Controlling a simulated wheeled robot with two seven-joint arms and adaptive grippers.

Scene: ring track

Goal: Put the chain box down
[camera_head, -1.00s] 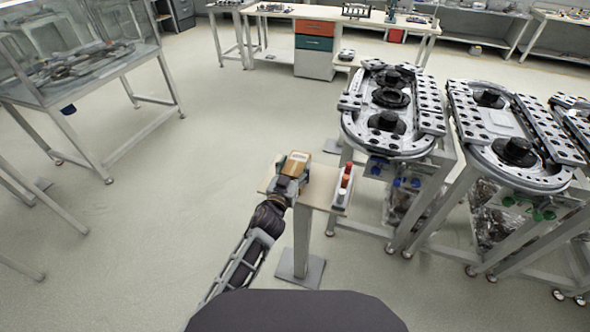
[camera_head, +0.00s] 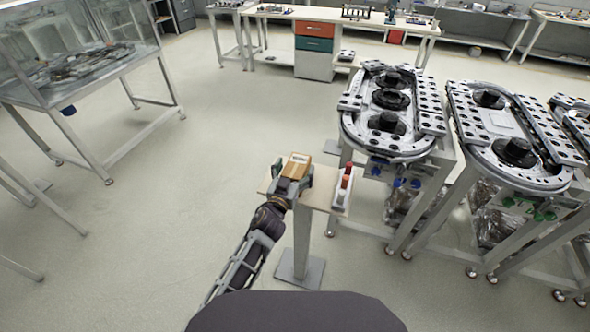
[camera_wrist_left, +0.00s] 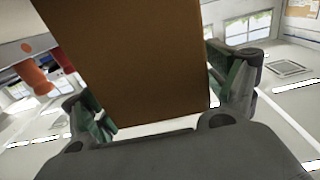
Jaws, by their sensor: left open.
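The chain box (camera_head: 297,163) is a small brown-orange carton with a label on its upper face. It is at the small pale-topped stand (camera_head: 322,178), at the left part of its top. My left gripper (camera_head: 292,175) is open at the near side of the box, with one finger on each side. In the left wrist view the brown box (camera_wrist_left: 145,70) fills the middle between the green-padded fingers (camera_wrist_left: 168,102), with gaps visible on both sides. The box's underside is hidden, so its contact with the stand cannot be seen directly. My right gripper is not in view.
A button box with red and white parts (camera_head: 342,186) stands at the stand's right edge, close to the chain box. Ring track tables (camera_head: 393,145) stand to the right. A glass-walled table (camera_head: 75,100) is at the left. The floor between is clear.

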